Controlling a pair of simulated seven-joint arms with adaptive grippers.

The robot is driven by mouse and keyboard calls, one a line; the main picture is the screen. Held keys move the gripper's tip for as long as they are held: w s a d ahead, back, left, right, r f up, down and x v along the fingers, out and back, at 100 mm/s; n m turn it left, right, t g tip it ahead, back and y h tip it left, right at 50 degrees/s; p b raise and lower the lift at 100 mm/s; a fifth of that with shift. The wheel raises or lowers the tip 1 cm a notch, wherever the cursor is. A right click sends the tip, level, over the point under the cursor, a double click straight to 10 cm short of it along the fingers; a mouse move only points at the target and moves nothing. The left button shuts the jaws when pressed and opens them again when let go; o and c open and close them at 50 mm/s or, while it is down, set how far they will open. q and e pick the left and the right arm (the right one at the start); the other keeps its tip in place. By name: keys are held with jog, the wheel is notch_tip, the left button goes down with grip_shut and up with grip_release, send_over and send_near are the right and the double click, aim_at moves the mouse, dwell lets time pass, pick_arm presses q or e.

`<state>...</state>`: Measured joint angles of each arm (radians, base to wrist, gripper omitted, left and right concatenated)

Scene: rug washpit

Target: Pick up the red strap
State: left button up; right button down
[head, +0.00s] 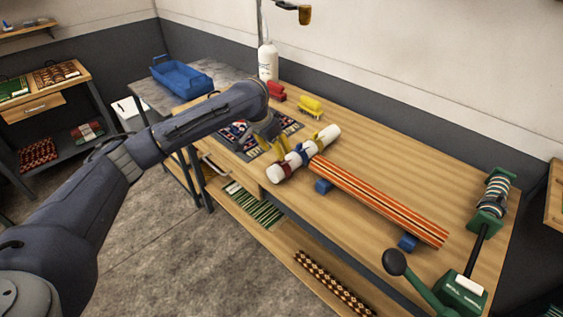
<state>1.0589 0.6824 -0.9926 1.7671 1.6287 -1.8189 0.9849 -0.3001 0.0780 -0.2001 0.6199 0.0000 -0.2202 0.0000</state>
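A dark red strap (285,170) wraps around the left part of a white roll (326,138) that lies on the wooden bench. A blue strap (303,154) is around the same roll further right. My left gripper (274,146) has yellowish fingers that point down just behind and left of the roll, near the red strap. The fingers look spread, with nothing visible between them. I cannot tell whether they touch the roll. My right gripper is not in view.
A striped orange rug roll (380,200) rests on blue blocks (407,242). A patterned rug (238,139) lies under my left arm. A yellow brush (311,106), a red object (275,90) and a white bottle (268,60) stand behind. A green device (463,293) is front right.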

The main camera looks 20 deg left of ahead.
aim_at(282, 165)
pick_arm(q)
jog(key=shift+x, duration=2.8)
jog(key=shift+w+d, duration=0.1)
jog(key=shift+r, duration=0.1)
grip_shut()
